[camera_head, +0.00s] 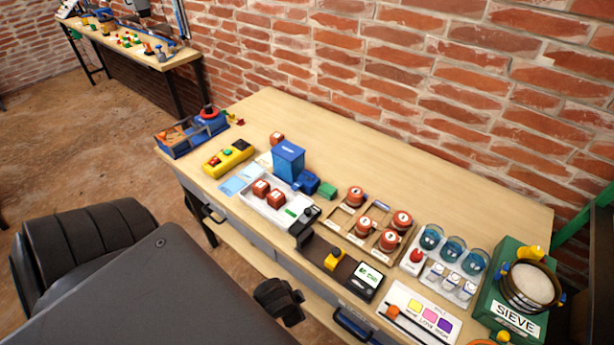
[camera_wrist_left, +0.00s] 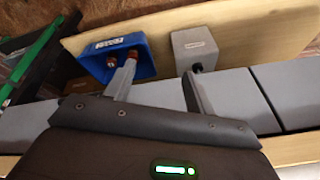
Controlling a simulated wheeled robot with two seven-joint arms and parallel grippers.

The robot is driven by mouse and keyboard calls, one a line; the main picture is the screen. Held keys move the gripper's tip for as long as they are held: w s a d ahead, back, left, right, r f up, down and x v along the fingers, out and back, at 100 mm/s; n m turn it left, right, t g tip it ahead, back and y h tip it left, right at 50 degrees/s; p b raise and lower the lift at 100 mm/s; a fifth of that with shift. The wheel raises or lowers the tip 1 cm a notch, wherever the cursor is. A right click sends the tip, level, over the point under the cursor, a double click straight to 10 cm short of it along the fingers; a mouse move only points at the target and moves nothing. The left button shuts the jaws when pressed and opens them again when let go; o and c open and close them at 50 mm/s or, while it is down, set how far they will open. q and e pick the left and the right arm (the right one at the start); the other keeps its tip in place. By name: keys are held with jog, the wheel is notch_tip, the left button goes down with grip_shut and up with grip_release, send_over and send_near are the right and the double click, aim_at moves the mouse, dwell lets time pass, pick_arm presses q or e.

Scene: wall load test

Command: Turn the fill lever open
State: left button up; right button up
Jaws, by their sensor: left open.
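No lever is clearly labelled as the fill lever. In the head view a yellow knob or lever (camera_head: 335,259) sits on a dark unit with a lit display (camera_head: 369,279), near the bench's front edge. A blue upright box (camera_head: 288,159) stands behind a white tray (camera_head: 250,207) that holds red blocks. My left gripper (camera_wrist_left: 163,63) is open and empty in the left wrist view. Its fingers point toward a blue box with a white label (camera_wrist_left: 137,45) and a grey block (camera_wrist_left: 197,39); contact cannot be judged. My right gripper is not in view.
Red weights in a wooden rack (camera_head: 372,222), blue-topped jars (camera_head: 431,237), a colour panel (camera_head: 420,312) and a green sieve unit (camera_head: 516,318) crowd the bench's right side. A yellow control box (camera_head: 229,158) is at left. The bench's back strip (camera_head: 400,165) is clear.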

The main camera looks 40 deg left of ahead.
pick_arm(q)
jog(key=w+r+m+t+p, duration=0.1)
jog(key=w+r+m, duration=0.1)
jog(key=r, duration=0.4)
jog(key=w+a+r+m+t+p, duration=0.1)
jog(key=w+r+m, duration=0.2)
jog(key=r, duration=0.3)
jog(key=w+r+m+t+p, duration=0.1)
jog(key=w+r+m, duration=0.2)
jog(key=r, duration=0.3)
jog(key=shift+a+r+m+t, duration=0.25)
jog(key=shift+r+m+t, duration=0.1)
jog(key=shift+m, duration=0.25)
jog(key=w+a+r+m+t, duration=0.2)
jog(key=w+a+m, duration=0.4)
jog(key=w+m, duration=0.4)
jog(key=m, duration=1.2)
send_near(309, 172)
jog(key=shift+g, duration=0.25)
jog(key=p+x, duration=0.2)
jog(key=x, duration=0.6)
jog(key=shift+w, duration=0.3)
jog(key=shift+c, duration=0.4)
jog(key=c, duration=0.6)
